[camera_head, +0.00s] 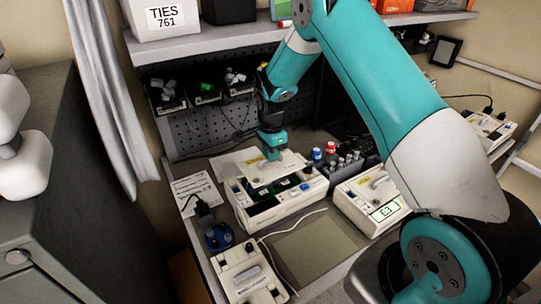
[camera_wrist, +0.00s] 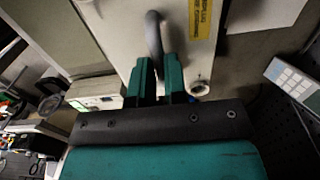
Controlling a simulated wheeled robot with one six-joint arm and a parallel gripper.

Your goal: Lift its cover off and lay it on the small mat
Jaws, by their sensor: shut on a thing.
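My gripper (camera_head: 272,154) is shut on the grey handle (camera_wrist: 153,35) of the white cover (camera_head: 289,165). The cover, with a yellow label (camera_wrist: 203,18), also shows in the wrist view (camera_wrist: 120,25). It is held above the open white pump body (camera_head: 278,213), where a dark inside and a green board (camera_head: 284,187) show below it. The exact gap is hard to judge. The small mat (camera_head: 318,250), flat and grey-green, lies bare at the front of the bench, right of the front-left pump.
A closed pump (camera_head: 372,203) with a lit screen stands right of the mat. Another pump (camera_head: 248,272) stands at its left, beside a blue dish (camera_head: 219,238). A white cable (camera_head: 285,226) runs between the open pump and the mat. Bottles (camera_head: 340,160) stand behind. A shelf (camera_head: 220,37) hangs above.

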